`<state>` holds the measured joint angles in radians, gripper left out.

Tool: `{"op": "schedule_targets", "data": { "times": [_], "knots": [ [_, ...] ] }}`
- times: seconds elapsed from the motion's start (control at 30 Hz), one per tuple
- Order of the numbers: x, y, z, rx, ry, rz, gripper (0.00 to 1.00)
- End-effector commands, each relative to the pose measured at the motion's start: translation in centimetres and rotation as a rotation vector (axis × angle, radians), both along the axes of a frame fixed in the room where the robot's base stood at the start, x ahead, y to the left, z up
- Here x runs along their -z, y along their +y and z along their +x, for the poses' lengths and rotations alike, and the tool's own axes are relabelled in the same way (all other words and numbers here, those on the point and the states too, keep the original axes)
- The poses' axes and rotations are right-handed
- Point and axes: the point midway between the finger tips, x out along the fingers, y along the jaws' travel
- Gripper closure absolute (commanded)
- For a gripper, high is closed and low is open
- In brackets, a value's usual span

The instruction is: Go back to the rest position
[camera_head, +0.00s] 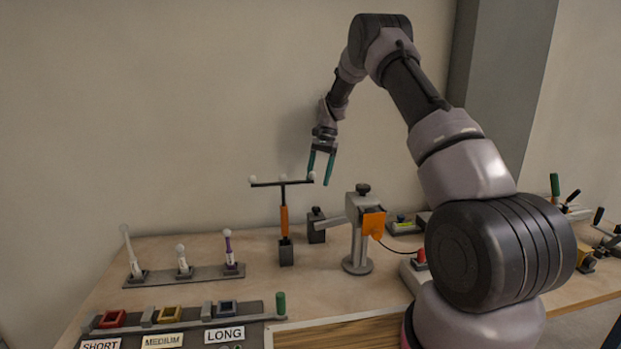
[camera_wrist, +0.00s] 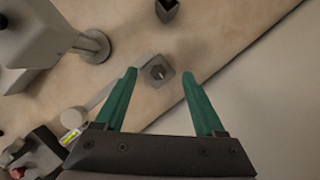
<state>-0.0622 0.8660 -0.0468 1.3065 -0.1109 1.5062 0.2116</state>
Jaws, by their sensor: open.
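My gripper (camera_head: 320,168) has two teal fingers and hangs above the back of the workbench, pointing down. Its fingers are apart with nothing between them, as the wrist view (camera_wrist: 165,92) also shows. In the head view it is close to the right end of a dark T-shaped bar (camera_head: 270,184) on an orange stem (camera_head: 284,221). I cannot tell whether a fingertip touches the white ball (camera_head: 311,176) on that end. My arm reaches up and over from the right of the head view.
A grey stand with an orange block (camera_head: 374,224) is right of the T-bar, with a dark knobbed block (camera_head: 317,227) behind. Several white-tipped pegs (camera_head: 182,260) stand at left. Labelled coloured sockets (camera_head: 169,315) are in front. A wall (camera_head: 200,110) rises behind the bench; tools crowd the right.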

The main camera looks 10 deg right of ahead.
Motion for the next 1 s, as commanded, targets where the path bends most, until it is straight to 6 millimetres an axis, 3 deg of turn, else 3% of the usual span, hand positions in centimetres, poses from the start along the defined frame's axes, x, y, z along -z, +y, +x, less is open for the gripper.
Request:
{"op": "schedule_targets", "data": {
  "times": [0.17,0.47,0.7,1.0],
  "knots": [
    [-3.6,-0.3,-0.8,-0.013,-0.051,0.003,0.29],
    [-14.0,-1.3,-5.5,-0.066,-0.227,0.002,0.29],
    [-20.7,-2.2,-10.9,-0.11,-0.369,-0.007,0.29],
    [-26.6,-3.1,-18.9,-0.166,-0.546,-0.032,0.29]
  ]
}}
